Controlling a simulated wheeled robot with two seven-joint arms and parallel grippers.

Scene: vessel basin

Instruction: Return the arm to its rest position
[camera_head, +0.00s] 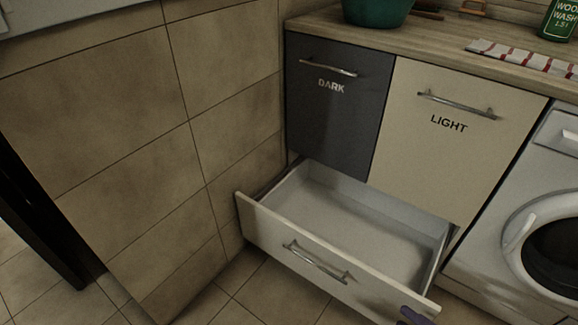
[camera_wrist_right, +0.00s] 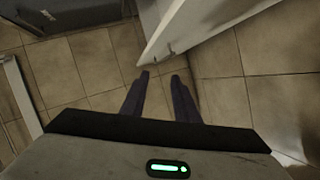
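My right gripper shows only as a small purple tip (camera_head: 415,316) at the bottom edge of the head view, close to the right front corner of the open drawer. In the right wrist view its two dark fingers (camera_wrist_right: 160,76) are apart with only tiled floor seen between them, so it is open and empty. The white drawer (camera_head: 262,222) is pulled out below the dark cabinet and looks empty. Its metal handle (camera_head: 316,263) is on the front, and no finger is on it. A pale panel (camera_wrist_right: 185,30) lies just beyond the fingertips in the wrist view. My left gripper is not in view.
Above the drawer are the DARK door (camera_head: 335,120) and the LIGHT door (camera_head: 430,150), both closed. A washing machine (camera_head: 490,262) stands at the right. The countertop (camera_head: 430,42) holds a green basin (camera_head: 376,10), a striped cloth (camera_head: 520,56) and a green bottle (camera_head: 560,20). A tiled wall (camera_head: 100,110) bounds the left.

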